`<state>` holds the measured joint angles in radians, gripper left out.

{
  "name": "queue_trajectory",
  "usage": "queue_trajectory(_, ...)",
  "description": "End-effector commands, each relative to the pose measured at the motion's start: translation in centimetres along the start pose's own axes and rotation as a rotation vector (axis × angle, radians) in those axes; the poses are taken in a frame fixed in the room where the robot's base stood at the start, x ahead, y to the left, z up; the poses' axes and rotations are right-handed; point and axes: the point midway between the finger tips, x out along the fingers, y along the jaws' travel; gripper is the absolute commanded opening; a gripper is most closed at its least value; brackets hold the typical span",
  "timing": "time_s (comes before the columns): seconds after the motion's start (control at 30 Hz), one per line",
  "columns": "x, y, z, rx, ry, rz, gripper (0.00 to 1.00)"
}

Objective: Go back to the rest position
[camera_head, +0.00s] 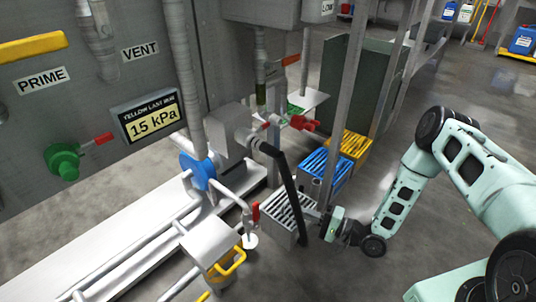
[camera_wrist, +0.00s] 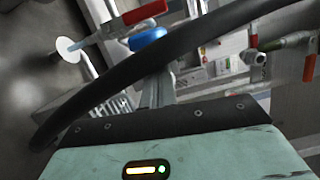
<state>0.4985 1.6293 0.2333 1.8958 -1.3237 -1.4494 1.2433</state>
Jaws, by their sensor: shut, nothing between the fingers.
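My gripper (camera_head: 314,213) is in the lower middle of the head view, at the end of my pale green arm. It is low, beside a grey slatted crate (camera_head: 272,222) and a hanging black hose (camera_head: 287,185). In the wrist view my gripper's fingers (camera_wrist: 162,92) are together and empty. The black hose (camera_wrist: 200,42) crosses in front of them in that view, hiding part of them. I cannot tell whether the hose touches my gripper.
A blue crate (camera_head: 318,165) and a yellow crate (camera_head: 354,147) stand behind the grey one. A metal post (camera_head: 345,95) rises near them. Pipes with a red-handled valve (camera_head: 255,212) and a blue wheel (camera_head: 197,171) are at left. Open floor (camera_head: 440,85) lies behind my arm.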

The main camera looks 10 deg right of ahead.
Motion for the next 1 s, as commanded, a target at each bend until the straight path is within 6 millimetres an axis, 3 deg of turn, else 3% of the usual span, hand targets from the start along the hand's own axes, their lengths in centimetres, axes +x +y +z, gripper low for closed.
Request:
queue_trajectory(0.2,0.4,-0.5,-0.8,-0.057,-0.003,0.057,0.00)
queue_trajectory(0.47,1.2,-3.7,-5.6,-0.408,-0.012,0.434,0.00)
queue_trajectory(0.73,-1.1,-10.4,-9.0,-0.725,-0.029,0.858,0.00)
queue_trajectory(0.87,-3.1,-14.4,-9.0,-0.819,-0.044,1.040,0.00)
queue_trajectory(1.0,-5.7,-18.9,-7.6,-0.874,-0.071,1.211,0.00)
